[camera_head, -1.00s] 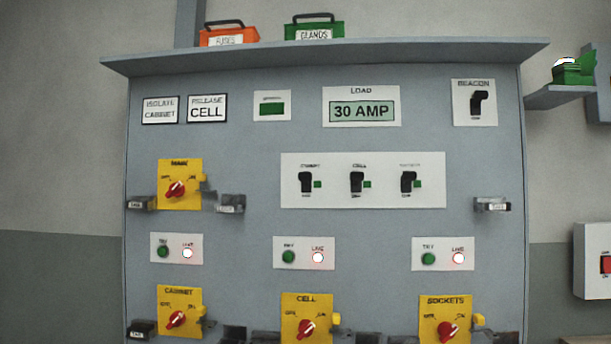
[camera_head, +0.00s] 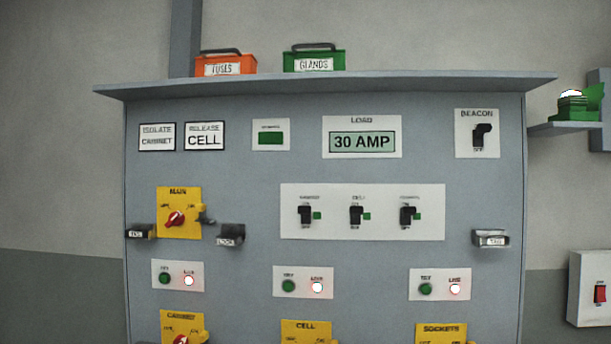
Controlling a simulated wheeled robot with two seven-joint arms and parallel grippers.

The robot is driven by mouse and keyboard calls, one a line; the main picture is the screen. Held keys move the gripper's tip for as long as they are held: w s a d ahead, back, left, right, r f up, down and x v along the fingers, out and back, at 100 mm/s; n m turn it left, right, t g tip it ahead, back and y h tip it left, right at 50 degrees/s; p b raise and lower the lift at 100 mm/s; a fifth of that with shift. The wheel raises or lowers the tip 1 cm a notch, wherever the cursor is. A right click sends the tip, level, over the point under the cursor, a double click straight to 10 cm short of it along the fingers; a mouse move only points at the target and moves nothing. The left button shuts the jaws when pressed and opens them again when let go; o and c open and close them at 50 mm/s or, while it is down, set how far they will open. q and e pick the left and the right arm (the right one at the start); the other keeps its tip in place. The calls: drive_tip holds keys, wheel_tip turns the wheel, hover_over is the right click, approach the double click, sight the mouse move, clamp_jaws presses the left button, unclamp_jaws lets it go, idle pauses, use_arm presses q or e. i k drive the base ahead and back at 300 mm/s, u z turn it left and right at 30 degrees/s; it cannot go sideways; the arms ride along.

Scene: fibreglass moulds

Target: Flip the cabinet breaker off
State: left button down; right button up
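The cabinet breaker (camera_head: 305,215) is the leftmost of three black toggles on a white plate (camera_head: 425,228) in the middle of the grey panel. The small label above it is blurred. Its lever looks raised, like the cell breaker (camera_head: 356,215) and the rightmost breaker (camera_head: 406,215). A small green marker (camera_head: 317,216) sits just right of the cabinet breaker. Neither of my grippers shows in the head view.
Above are an ISOLATE CABINET sign (camera_head: 157,137), a 30 AMP display (camera_head: 362,141) and a beacon switch (camera_head: 481,136). Yellow rotary switches, including the main one (camera_head: 179,213), line the left and bottom. A shelf (camera_head: 400,86) overhangs the panel. The space before the breakers looks clear.

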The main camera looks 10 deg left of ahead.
sight(304, 210)
drive_tip(key=k, duration=0.55)
drive_tip(key=z, duration=0.65)
drive_tip(key=i, duration=1.4)
drive_tip(key=u, duration=0.2)
